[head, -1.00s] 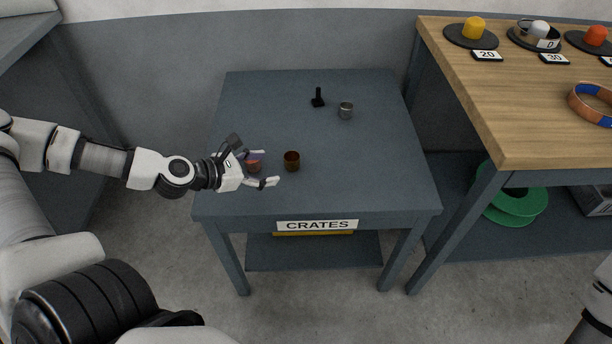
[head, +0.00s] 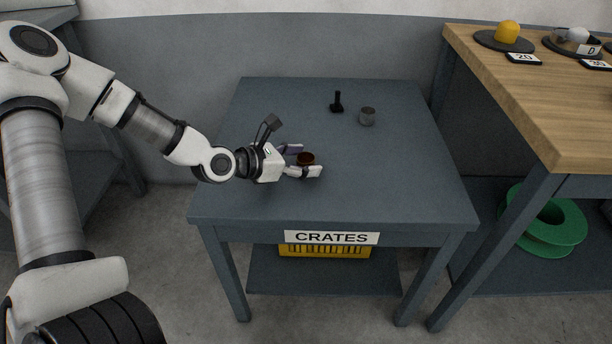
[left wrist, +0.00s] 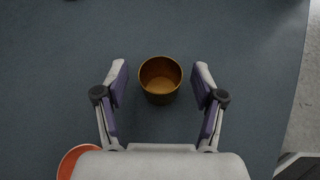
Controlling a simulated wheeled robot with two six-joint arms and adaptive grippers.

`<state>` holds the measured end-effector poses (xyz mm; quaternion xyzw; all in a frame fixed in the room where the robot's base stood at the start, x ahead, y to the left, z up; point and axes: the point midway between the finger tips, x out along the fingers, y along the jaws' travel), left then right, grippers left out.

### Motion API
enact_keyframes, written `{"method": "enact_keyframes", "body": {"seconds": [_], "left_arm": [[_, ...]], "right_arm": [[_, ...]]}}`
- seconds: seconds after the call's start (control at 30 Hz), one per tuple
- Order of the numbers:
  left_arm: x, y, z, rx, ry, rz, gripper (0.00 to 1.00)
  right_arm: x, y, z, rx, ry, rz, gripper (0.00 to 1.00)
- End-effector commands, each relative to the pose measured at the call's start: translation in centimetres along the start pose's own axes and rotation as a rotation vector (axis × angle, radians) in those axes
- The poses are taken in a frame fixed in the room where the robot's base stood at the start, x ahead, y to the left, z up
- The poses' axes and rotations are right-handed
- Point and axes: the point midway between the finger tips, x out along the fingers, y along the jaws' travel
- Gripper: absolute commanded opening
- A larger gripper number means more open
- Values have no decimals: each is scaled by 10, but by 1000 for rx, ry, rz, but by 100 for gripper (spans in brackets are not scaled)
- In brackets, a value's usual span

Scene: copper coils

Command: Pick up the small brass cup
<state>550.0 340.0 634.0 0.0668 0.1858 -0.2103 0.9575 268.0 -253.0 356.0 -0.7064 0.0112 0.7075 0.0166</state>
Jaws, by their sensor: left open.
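The small brass cup (head: 306,158) stands upright on the dark grey table, partly hidden by a finger in the head view. In the left wrist view the cup (left wrist: 160,82) shows its open top and empty golden-brown inside. My left gripper (head: 304,162) is open and low over the table, its fingers on either side of the cup. In the left wrist view the cup lies between the fingertips, with a gap on each side. My right gripper is out of view.
An orange-red round thing (left wrist: 72,163) shows partly under my left gripper. A wooden bench (head: 540,115) stands at right.

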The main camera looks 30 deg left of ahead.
Motion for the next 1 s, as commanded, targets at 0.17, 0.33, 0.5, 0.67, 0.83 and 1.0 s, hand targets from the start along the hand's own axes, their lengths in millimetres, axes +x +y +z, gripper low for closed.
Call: {"method": "enact_keyframes", "body": {"seconds": [0.17,0.33,0.5,0.67,0.83,1.0], "left_arm": [[3,0,1,-2,-1,-1,69],[3,0,1,-2,-1,-1,44],[3,0,1,-2,0,-1,12],[3,0,1,-2,0,-1,12],[0,0,10,-1,-2,0,12],[-16,2,46,-1,-5,0,12]], "right_arm": [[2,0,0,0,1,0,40],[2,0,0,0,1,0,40],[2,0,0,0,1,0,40],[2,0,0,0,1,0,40],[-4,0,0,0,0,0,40],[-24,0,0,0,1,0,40]]}}
